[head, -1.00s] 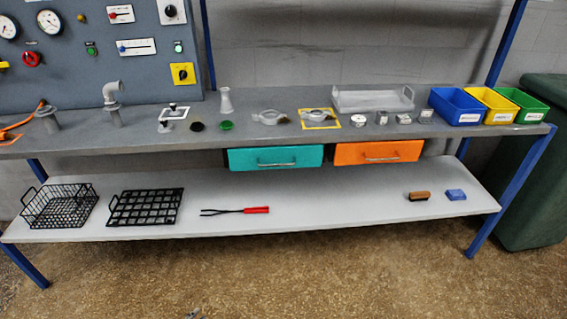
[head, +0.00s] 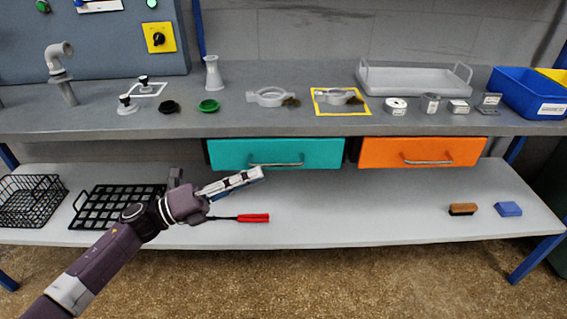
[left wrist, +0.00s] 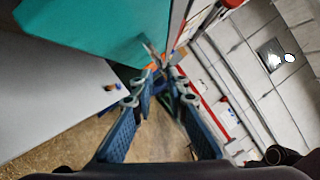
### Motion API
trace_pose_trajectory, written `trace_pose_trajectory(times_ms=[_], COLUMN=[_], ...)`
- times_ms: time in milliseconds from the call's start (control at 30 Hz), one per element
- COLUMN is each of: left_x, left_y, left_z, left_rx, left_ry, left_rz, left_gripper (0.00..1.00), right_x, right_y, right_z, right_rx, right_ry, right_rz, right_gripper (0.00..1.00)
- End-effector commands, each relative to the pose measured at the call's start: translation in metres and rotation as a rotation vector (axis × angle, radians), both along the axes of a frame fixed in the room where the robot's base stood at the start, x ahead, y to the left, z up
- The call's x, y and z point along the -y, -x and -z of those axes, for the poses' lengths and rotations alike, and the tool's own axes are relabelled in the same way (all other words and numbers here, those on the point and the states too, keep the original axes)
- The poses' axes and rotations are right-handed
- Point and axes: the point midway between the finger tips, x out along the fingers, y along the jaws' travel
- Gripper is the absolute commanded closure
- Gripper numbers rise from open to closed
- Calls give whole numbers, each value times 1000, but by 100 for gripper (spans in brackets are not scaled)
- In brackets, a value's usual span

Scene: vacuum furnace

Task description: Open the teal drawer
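The teal drawer (head: 225,153) hangs under the bench top and looks shut. It shows a pale bar handle (head: 276,164) low on its front. My left gripper (head: 258,174) is at the left part of this handle, just below it in the picture. In the left wrist view, the two fingers of my left gripper (left wrist: 160,82) stand apart with a gap between them and hold nothing. The teal drawer (left wrist: 95,25) fills the upper left there, and its handle (left wrist: 153,54) shows just beyond the fingertips. I cannot tell whether they touch it. My right gripper is not in view.
An orange drawer (head: 375,152) hangs to the right of the teal one. The lower shelf (head: 350,205) holds a red-handled tool (head: 253,218) below my gripper, black baskets (head: 100,210) at left and a brush (head: 463,209) at right. The bench top above carries several small items.

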Motion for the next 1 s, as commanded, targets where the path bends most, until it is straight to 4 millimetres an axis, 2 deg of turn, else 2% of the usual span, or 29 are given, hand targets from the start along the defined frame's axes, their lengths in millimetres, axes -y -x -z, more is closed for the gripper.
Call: trace_pose_trajectory(times_ms=[500,867,1000], left_x=[64,70,70], left_y=[-23,-25,-25], left_z=[-15,-16,-16], left_rx=[-4,-5,-5], left_ry=[3,2,2], left_rz=[-3,-3,-3], left_gripper=[86,86,100], right_x=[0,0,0], right_y=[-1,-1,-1], right_z=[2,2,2], right_rx=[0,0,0], right_ry=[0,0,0], right_rz=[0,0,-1], right_gripper=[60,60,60])
